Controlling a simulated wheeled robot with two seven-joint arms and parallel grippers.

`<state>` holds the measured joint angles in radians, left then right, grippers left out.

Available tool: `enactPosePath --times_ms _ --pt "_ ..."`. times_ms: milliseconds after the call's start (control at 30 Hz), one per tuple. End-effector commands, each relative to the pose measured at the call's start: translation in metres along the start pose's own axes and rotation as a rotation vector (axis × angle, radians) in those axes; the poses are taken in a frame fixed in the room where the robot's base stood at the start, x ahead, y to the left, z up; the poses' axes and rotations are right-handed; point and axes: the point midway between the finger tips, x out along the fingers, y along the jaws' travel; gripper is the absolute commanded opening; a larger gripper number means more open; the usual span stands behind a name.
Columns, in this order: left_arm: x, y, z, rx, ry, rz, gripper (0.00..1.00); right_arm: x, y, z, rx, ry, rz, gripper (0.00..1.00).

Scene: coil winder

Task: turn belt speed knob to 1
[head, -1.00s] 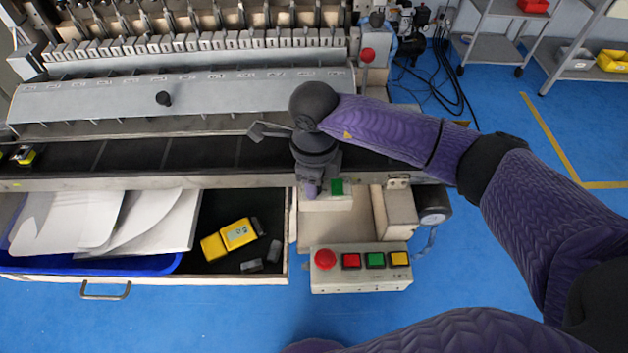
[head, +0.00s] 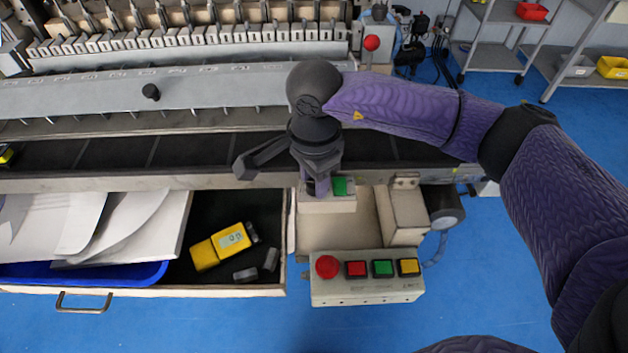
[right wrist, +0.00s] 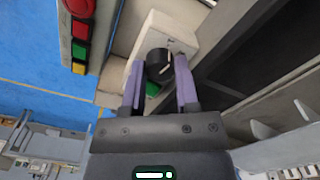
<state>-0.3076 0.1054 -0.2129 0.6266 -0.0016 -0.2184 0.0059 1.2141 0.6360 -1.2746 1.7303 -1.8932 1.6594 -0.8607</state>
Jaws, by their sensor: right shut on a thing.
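The belt speed knob (right wrist: 159,65) is a round black knob with a pale pointer line, on a small white control box (right wrist: 172,30). In the right wrist view my right gripper (right wrist: 160,80) has its two purple fingers on either side of the knob, shut on it. In the head view my right gripper (head: 318,186) points down onto the same box (head: 328,205) and hides the knob. A green button (head: 340,186) sits beside the fingers. I cannot read the scale around the knob. My left gripper is not in view.
A button panel (head: 350,291) with red, green and yellow buttons stands in front of the box. An open drawer (head: 225,291) at left holds papers, a blue tray (head: 90,274) and a yellow device (head: 221,246). The dark conveyor belt (head: 200,150) runs behind.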

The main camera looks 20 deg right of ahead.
Motion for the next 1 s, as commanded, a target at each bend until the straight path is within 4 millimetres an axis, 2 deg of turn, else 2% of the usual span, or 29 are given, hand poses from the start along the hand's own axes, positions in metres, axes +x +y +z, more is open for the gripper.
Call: enactPosePath --times_ms 400,967,1000 --pt "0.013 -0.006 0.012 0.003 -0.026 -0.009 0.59 0.000 -0.001 0.000 -0.176 0.000 -0.003 0.00" --pt "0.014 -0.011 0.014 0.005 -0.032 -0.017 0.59 -0.001 -0.001 0.000 -0.202 0.000 -0.003 0.00" --pt "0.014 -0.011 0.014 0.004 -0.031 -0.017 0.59 -0.001 -0.001 0.000 -0.202 0.000 -0.003 0.43"
